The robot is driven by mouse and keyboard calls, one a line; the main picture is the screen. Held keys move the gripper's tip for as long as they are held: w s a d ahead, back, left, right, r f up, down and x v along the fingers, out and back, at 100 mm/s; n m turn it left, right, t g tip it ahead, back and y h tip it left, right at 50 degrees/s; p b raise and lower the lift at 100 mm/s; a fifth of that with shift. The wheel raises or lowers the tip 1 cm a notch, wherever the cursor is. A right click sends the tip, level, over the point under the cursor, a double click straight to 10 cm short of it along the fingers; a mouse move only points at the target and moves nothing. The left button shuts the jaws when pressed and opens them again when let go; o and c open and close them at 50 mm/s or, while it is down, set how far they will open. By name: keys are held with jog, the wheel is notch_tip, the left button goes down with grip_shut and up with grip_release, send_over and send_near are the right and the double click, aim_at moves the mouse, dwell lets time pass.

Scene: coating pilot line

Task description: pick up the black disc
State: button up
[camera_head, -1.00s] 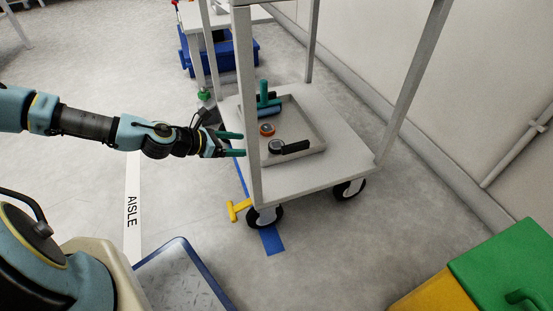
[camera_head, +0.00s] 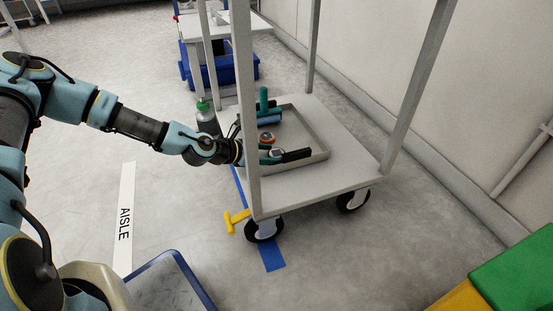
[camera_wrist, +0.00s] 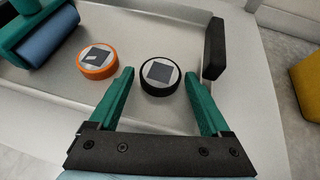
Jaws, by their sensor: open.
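The black disc (camera_wrist: 160,75) lies flat in a shallow grey tray on the cart's lower shelf. It has a pale top with a dark square. In the wrist view my gripper (camera_wrist: 163,77) is open, with its two green fingers on either side of the disc and apart from it. In the head view my gripper (camera_head: 272,154) reaches in past the cart's near post, and the black disc (camera_head: 277,153) shows partly behind the fingers.
An orange disc (camera_wrist: 97,62) lies left of the black disc. A green-handled blue roller (camera_wrist: 50,38) is beyond it. A black bar-shaped handle (camera_wrist: 214,48) stands close on the right. The tray rim (camera_head: 322,155) and cart post (camera_head: 245,110) bound the space.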

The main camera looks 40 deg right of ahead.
jog(key=c, duration=1.1)
